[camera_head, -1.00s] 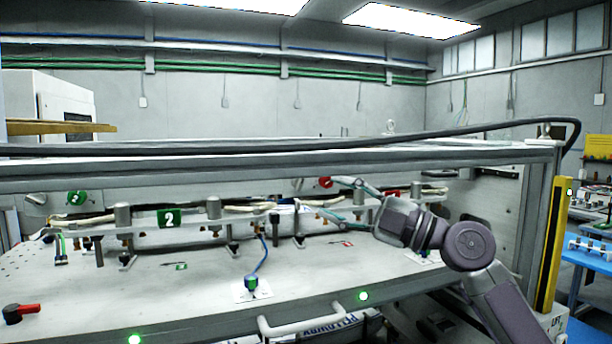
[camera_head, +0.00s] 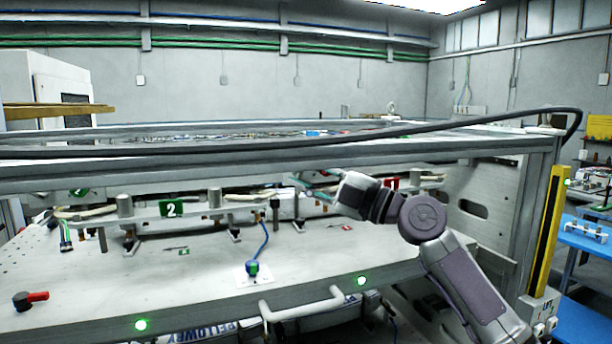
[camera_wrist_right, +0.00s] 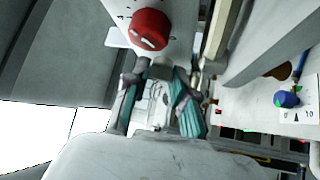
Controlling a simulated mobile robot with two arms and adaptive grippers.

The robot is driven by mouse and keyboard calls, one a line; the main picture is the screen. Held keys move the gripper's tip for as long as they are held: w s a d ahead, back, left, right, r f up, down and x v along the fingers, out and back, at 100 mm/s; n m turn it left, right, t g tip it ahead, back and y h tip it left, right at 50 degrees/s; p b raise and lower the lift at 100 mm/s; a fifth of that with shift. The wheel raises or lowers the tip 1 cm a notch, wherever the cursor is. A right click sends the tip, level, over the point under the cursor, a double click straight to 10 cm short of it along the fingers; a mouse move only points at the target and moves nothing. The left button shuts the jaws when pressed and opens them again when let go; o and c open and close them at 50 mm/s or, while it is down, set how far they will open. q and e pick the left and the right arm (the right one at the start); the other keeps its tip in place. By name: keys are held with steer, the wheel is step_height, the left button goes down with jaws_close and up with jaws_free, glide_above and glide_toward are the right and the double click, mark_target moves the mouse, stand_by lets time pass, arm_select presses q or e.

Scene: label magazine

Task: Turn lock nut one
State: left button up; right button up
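A round red knob (camera_wrist_right: 150,29) with a white mark sits on a pale plate at the top of the right wrist view. It may be lock nut one; I cannot read its mark. My right gripper (camera_wrist_right: 156,72) has its two fingers apart with the knob just beyond the tips, and I see no contact. In the head view my right gripper (camera_head: 312,182) reaches in under the front beam, and its fingertips and the red knob are hidden there. A red label "1" (camera_head: 391,184) shows behind my right arm. My left gripper is not in view.
The beam (camera_head: 200,168) crosses above the work shelf (camera_head: 190,285). A green label "2" (camera_head: 172,208) hangs on the rail to the left. A red-handled part (camera_head: 30,299) lies at left. The shelf's front middle is mostly clear.

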jaws_close()
steer(key=shift+f+b, duration=0.2)
steer(key=shift+b, duration=0.2)
steer(key=m+t+b, duration=0.1)
steer(key=m+b, duration=0.1)
steer(key=b, duration=0.1)
steer(key=m+t+y+b, duration=0.1)
steer(key=m+b, duration=0.1)
steer(key=b, duration=0.2)
steer(key=shift+a+f+t, duration=0.15)
steer(key=shift+f+t, duration=0.2)
steer(key=shift+t, duration=0.05)
steer(key=shift+r+m+t+b, duration=0.15)
steer(key=shift+m+t+b, duration=0.4)
steer(key=shift+m+t, duration=0.3)
steer(key=shift+r+m+t+h, duration=0.15)
steer(key=shift+m+t+h, duration=0.35)
steer(key=shift+m+t, duration=0.9)
steer(key=shift+m, duration=0.35)
steer(key=o, duration=0.8)
jaws_free()
